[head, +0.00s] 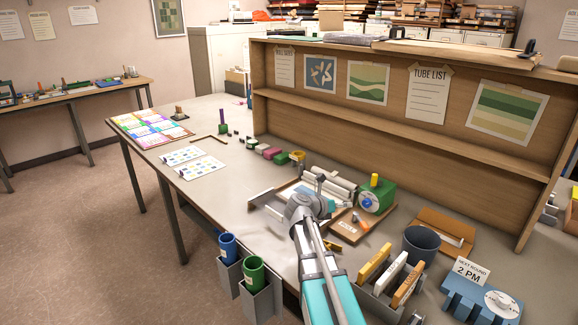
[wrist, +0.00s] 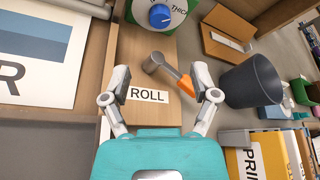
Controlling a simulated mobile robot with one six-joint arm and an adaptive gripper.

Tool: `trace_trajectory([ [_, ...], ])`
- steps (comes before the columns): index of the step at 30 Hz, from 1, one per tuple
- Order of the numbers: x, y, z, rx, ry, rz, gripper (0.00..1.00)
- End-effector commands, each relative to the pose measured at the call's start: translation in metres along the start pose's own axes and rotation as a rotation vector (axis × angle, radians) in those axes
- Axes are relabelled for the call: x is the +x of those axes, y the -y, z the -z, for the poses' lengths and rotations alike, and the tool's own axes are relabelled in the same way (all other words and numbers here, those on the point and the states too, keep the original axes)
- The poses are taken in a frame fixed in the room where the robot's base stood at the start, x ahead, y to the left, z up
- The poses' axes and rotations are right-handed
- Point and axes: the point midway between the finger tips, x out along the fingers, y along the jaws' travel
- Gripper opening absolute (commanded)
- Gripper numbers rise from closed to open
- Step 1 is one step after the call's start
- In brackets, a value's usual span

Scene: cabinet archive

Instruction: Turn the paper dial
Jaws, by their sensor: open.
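A green box (head: 376,193) with a yellow block on top stands on the table. It has a blue knob (head: 369,203) on a white disc on its front. In the wrist view the blue knob (wrist: 160,15) is at the top edge, beside partly cut-off lettering. A second, white round dial (head: 503,303) sits on a blue stand at the lower right of the head view. I cannot tell from the labels which is the paper dial. My gripper (wrist: 160,78) is open and empty, short of the blue knob, above a wooden board marked ROLL.
A grey handle with an orange end (wrist: 168,75) lies over the board (wrist: 145,112). A dark cup (head: 421,245), a brown tray (head: 443,231) and a rack of upright files (head: 390,272) stand to the right. A wooden shelf back (head: 390,115) closes the far side.

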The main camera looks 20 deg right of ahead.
Motion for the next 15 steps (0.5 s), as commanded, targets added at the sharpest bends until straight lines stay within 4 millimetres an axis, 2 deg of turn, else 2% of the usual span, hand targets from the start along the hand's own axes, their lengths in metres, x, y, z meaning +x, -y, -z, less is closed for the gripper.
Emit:
trace_trajectory([
  [4,-0.016,0.001,-0.001,0.000,0.001,-0.001,0.77],
  [15,-0.030,-0.007,-0.038,-0.109,0.201,-0.067,0.77],
])
